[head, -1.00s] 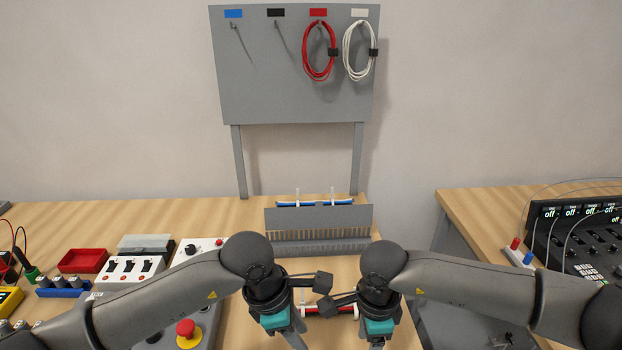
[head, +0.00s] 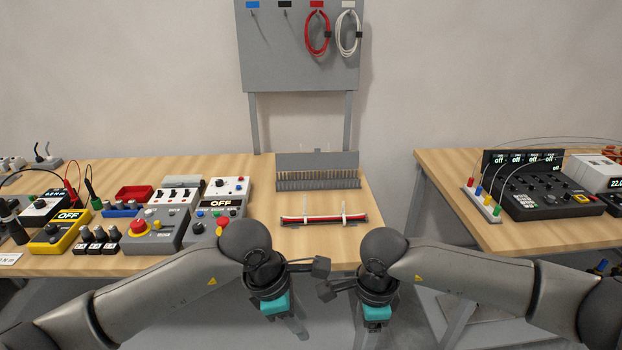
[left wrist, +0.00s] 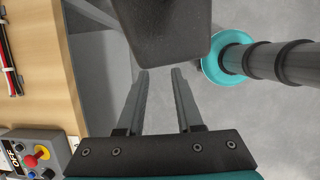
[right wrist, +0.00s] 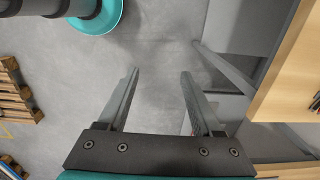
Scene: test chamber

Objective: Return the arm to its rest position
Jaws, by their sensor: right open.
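My left gripper (head: 297,328) hangs low in front of the bench's front edge, over the grey floor. In the left wrist view its two fingers (left wrist: 161,74) are apart with nothing between them. My right gripper (right wrist: 158,74) is also open and empty over the floor in the right wrist view; its fingers are mostly hidden in the head view. Both arms are bent inward, with their wrists side by side and a gap between them. A cable bundle (head: 322,219), red, white and dark, lies across two white supports on the bench, apart from both grippers.
The wooden bench (head: 262,262) carries a grey comb rack (head: 318,165) and several instruments at left, including a red emergency button (head: 138,227). Red and white cable coils hang on a grey board (head: 280,50). A second bench (head: 470,232) stands right, with a gap between.

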